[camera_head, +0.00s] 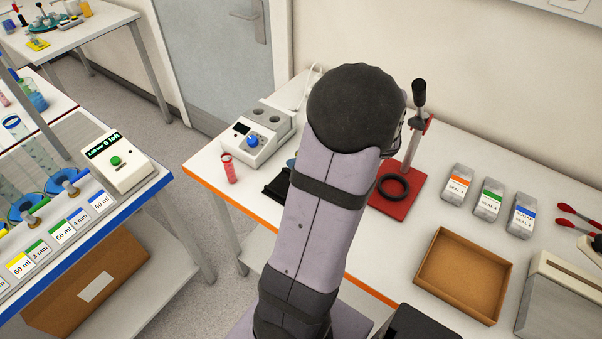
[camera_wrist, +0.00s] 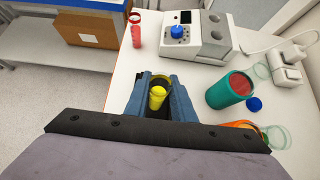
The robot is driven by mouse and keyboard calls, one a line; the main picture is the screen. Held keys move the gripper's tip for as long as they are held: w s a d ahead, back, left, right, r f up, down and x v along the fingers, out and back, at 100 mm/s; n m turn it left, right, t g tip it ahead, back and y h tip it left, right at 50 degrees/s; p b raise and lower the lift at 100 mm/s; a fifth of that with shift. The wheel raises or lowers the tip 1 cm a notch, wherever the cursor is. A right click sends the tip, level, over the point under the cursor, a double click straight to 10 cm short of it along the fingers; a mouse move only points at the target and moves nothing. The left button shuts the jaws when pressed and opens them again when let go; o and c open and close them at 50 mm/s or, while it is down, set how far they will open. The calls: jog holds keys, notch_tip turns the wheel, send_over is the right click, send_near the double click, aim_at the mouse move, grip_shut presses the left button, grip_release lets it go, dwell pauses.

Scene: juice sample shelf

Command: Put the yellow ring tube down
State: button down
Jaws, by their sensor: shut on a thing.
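My gripper (camera_wrist: 155,85) shows in the wrist view with its blue-grey fingers closed around a yellow tube (camera_wrist: 157,98). The tube's round yellow top faces the camera between the fingers. Its lower part is hidden, so I cannot tell whether it touches the white table (camera_wrist: 118,85) or a holder. In the head view my arm hides the gripper and the tube.
A red tube (camera_wrist: 136,36) stands beside a white device with a blue knob (camera_wrist: 178,33). A teal container (camera_wrist: 230,90) and blue cap (camera_wrist: 254,103) are right of my gripper. A red press stand (camera_head: 400,193) and brown tray (camera_head: 463,274) share the table.

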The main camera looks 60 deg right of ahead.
jog(key=shift+f, duration=2.65)
jog(key=shift+f, duration=0.15)
jog(key=c, duration=1.5)
grip_release()
jog(key=shift+r+p, duration=0.25)
jog(key=shift+p, duration=0.05)
jog(key=shift+s+r, duration=0.15)
jog(key=shift+s, duration=0.15)
jog(key=b+v, duration=0.1)
jog(key=v, duration=1)
jog(key=shift+r+b, duration=0.1)
jog(key=shift+b, duration=0.2)
